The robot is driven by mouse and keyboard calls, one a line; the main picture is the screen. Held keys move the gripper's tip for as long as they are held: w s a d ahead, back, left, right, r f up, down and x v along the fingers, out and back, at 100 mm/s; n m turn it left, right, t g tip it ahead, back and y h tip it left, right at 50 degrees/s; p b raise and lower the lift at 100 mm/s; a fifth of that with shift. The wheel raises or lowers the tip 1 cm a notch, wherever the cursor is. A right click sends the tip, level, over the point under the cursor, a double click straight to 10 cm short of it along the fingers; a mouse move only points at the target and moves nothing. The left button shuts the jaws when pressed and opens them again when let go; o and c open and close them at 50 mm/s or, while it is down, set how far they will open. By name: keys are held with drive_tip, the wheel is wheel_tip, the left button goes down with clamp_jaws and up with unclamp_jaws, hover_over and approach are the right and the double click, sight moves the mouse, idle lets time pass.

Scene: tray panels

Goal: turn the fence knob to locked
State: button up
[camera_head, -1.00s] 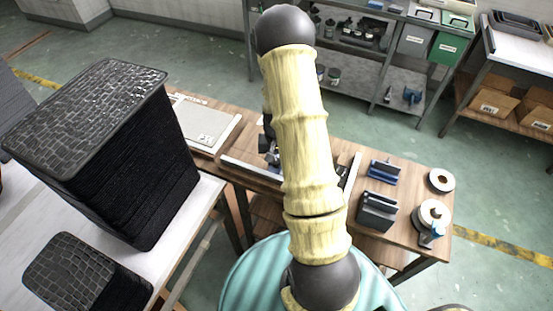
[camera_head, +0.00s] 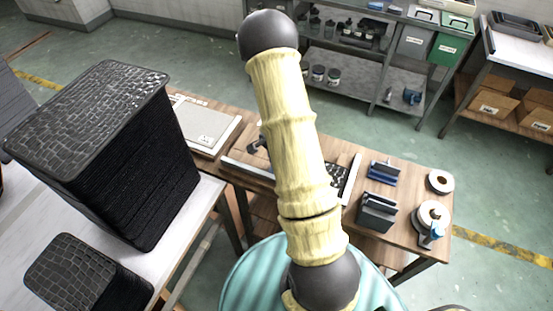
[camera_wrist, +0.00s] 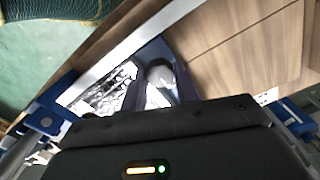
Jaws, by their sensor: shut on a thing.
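My gripper (camera_wrist: 160,88) shows in the wrist view, its two dark fingers closed around a pale grey rounded piece, the fence knob (camera_wrist: 160,74). The knob sits on a dark blue mount beside a long silver rail (camera_wrist: 130,42). The fingers hide the knob's sides, and I cannot read its lock position. In the head view, a dark part of my gripper (camera_head: 257,144) shows low over the wooden bench, left of my arm. The knob is hidden there.
Blue brackets (camera_wrist: 42,118) stand at the rail's end in the wrist view. In the head view, dark holders (camera_head: 377,210) and tape rolls (camera_head: 433,214) stand on the bench's right side. A tall black stack (camera_head: 150,190) stands on the left table.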

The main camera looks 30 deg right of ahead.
drive_tip(key=shift+m, duration=0.3)
drive_tip(key=o, duration=1)
drive_tip(key=shift+c, duration=0.2)
drive_tip(key=shift+r, duration=0.1)
wheel_tip(320, 180, up, 17)
drive_tip(key=shift+r, duration=0.1)
drive_tip(key=s+a+r+n+t, duration=0.2)
drive_tip(key=s+a+r+n, duration=0.1)
drive_tip(key=s+a+n, duration=0.9)
drive_tip(key=a+n, duration=0.1)
drive_tip(key=n, duration=0.2)
drive_tip(key=shift+s+a+r+t, duration=0.2)
drive_tip(key=shift+a+r+t, duration=0.05)
drive_tip(key=shift+a+t, duration=0.05)
